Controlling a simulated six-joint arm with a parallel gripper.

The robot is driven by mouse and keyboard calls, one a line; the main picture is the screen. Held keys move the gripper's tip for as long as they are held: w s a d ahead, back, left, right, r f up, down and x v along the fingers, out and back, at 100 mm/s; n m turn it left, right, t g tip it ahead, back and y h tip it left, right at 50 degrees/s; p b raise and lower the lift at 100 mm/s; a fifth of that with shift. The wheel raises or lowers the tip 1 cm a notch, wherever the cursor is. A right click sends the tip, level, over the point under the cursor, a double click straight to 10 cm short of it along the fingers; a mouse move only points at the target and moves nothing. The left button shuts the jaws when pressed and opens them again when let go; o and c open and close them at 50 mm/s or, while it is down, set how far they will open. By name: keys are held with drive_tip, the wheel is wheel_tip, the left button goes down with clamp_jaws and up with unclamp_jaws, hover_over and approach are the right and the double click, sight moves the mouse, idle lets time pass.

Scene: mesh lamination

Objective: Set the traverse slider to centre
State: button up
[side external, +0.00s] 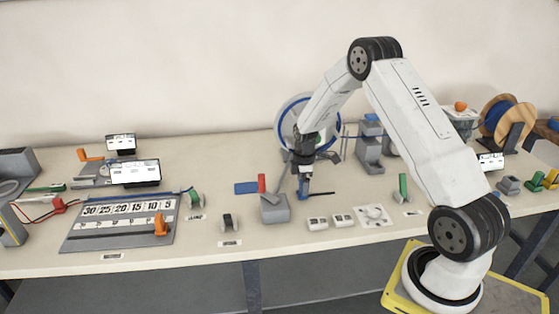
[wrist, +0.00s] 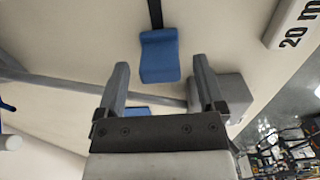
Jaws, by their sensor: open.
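A blue block (wrist: 159,58), which looks like the traverse slider, sits at the end of a dark bar (wrist: 155,12) in the wrist view. It also shows under my arm's end in the side view (side external: 302,190), with the thin dark bar (side external: 322,193) reaching right. My gripper (side external: 304,178) is open above the bench, pointing down at the block. In the wrist view, the block appears between and beyond the two fingertips (wrist: 160,64). I see no contact, but the remaining gap is hard to judge. No centre mark is readable.
White sockets (side external: 317,223) are in front. A numbered board (side external: 118,223) with an orange block (side external: 161,224) is farther left.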

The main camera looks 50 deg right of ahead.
drive_tip(key=shift+f, duration=0.7)
clamp_jaws()
